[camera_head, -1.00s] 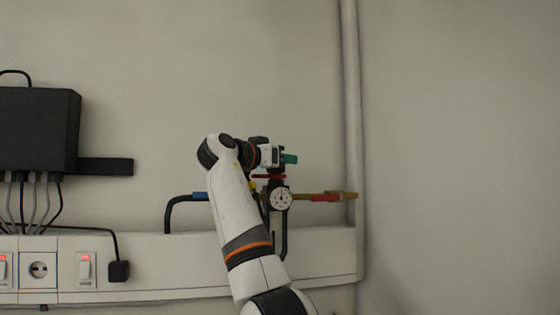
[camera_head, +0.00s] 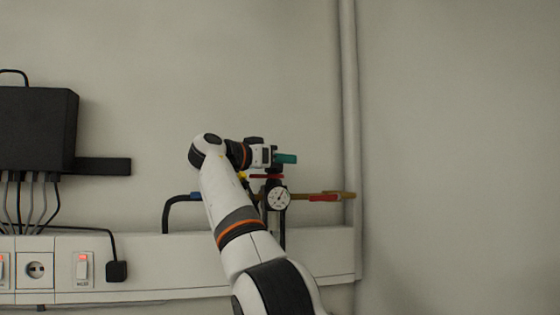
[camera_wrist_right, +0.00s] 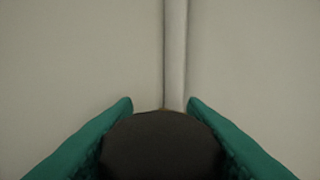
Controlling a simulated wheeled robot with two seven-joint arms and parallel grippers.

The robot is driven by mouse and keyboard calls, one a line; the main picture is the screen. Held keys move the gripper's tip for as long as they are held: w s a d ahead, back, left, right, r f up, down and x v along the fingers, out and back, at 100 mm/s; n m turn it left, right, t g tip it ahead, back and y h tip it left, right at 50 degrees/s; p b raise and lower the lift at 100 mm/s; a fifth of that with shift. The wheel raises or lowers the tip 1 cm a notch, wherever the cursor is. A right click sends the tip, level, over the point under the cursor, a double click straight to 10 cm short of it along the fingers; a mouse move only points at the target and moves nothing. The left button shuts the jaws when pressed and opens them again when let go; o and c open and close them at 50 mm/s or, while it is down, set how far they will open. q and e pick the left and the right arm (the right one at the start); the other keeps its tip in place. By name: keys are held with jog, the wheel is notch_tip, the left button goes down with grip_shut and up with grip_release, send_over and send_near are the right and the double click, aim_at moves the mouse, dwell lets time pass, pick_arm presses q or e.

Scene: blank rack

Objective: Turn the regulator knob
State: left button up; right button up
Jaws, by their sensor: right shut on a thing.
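The regulator, with its round white gauge (camera_head: 277,198), is mounted on the wall above the white trunking. In the right wrist view, the two teal fingers (camera_wrist_right: 160,108) are shut on the dark round regulator knob (camera_wrist_right: 162,145), one on each side. In the head view the knob is mostly hidden by the gripper. My left gripper is not in view.
A red-handled pipe (camera_head: 325,197) runs right from the regulator to a vertical wall pipe (camera_head: 347,120). White trunking (camera_head: 150,262) with switches runs below. A black box (camera_head: 35,130) with cables hangs far left.

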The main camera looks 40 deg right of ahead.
jog(key=o, duration=1)
jog(key=shift+a, duration=0.1)
jog(key=a, duration=1.2)
jog(key=shift+w+b, duration=0.2)
jog(key=shift+b, duration=0.15)
